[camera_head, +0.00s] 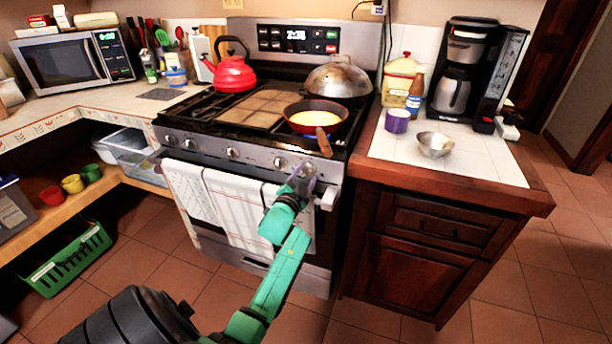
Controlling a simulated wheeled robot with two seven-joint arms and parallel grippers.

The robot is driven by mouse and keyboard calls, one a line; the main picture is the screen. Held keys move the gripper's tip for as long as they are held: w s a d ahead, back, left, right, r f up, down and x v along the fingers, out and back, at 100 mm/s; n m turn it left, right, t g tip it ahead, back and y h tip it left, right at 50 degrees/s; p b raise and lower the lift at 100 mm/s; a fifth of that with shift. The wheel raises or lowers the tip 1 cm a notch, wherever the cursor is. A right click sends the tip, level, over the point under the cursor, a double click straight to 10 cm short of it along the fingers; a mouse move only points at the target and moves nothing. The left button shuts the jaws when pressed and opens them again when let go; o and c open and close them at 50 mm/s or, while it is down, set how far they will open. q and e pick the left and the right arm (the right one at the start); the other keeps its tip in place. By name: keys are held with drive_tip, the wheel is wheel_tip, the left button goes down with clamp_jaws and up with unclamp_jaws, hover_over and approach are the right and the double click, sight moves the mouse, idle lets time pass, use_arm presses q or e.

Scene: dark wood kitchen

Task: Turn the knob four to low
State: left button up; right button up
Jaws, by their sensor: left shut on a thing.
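The stove (262,135) has a row of silver knobs along its front panel. Two knobs show at the left end, one stands near the middle (232,153), and another is farther right (280,163). My left gripper (304,174) is at the right part of this panel, just right of that last knob. Its fingers are shut on a stove knob, which they mostly hide. The knob's number and setting are too small to read. My right gripper is out of view.
A pan (344,117) with yellow food sits on the front right burner, its wooden handle (323,142) jutting over the panel. Towels (235,205) hang on the oven handle below. A red kettle (233,76) and a domed lid (338,80) stand at the back.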

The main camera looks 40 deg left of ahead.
use_arm(q)
drive_tip(key=shift+f, duration=0.1)
drive_tip(key=o, duration=1.4)
drive_tip(key=shift+c, duration=0.2)
drive_tip(key=v, duration=1.4)
drive_tip(key=shift+s, duration=0.3)
drive_tip(key=shift+d, duration=0.15)
